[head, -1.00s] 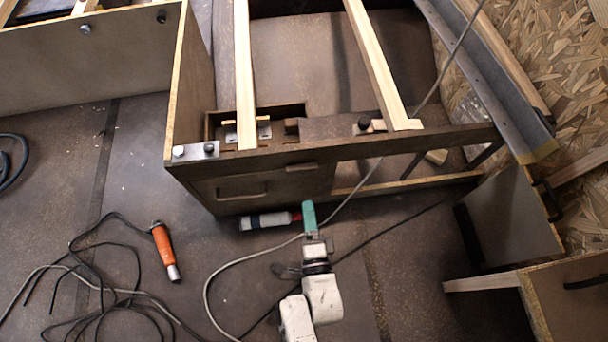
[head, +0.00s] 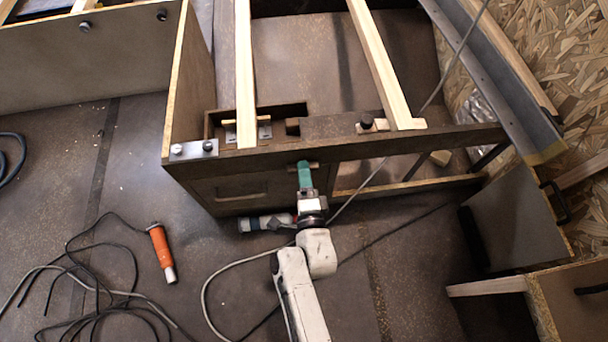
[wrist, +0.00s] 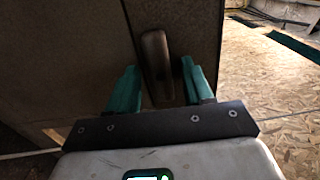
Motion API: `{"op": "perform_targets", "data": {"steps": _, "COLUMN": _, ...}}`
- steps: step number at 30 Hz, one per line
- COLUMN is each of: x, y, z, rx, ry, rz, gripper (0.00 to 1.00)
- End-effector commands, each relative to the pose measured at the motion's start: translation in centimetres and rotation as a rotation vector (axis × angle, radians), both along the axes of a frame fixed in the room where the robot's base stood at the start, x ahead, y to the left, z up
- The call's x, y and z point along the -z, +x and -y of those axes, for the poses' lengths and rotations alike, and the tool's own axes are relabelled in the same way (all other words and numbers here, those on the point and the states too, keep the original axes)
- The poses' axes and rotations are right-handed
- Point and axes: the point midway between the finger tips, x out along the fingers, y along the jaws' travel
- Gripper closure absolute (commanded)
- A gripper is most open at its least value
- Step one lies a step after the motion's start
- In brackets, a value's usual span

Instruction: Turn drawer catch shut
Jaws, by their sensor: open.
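The drawer catch is a small brown bar (head: 314,165) on the front rail above the right end of the drawer front; my gripper partly hides it in the head view. In the wrist view the catch (wrist: 155,58) stands upright in the picture, between my two green fingers. My gripper (head: 304,167) is open around it, with a gap showing on each side. The drawer front (head: 215,202) with its recessed handle (head: 241,188) lies below and left of my gripper.
An orange-handled tool (head: 160,246) and loose cables (head: 95,290) lie at left. A grey cable runs past my arm. Wooden slats (head: 378,60) cross the open cabinet frame.

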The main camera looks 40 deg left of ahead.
Motion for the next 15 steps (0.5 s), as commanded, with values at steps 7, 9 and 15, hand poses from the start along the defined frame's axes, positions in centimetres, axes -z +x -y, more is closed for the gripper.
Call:
{"op": "perform_targets", "data": {"steps": 7, "x": 0.00, "y": 0.00, "z": 0.04, "rx": 0.000, "ry": 0.000, "rz": 0.000, "gripper": 0.66}}
{"op": "perform_targets", "data": {"steps": 9, "x": 0.00, "y": 0.00, "z": 0.04, "rx": 0.000, "ry": 0.000, "rz": 0.000, "gripper": 0.73}}
{"op": "perform_targets", "data": {"steps": 15, "x": 0.02, "y": 0.00, "z": 0.05, "rx": 0.000, "ry": 0.000, "rz": 0.000, "gripper": 0.92}}
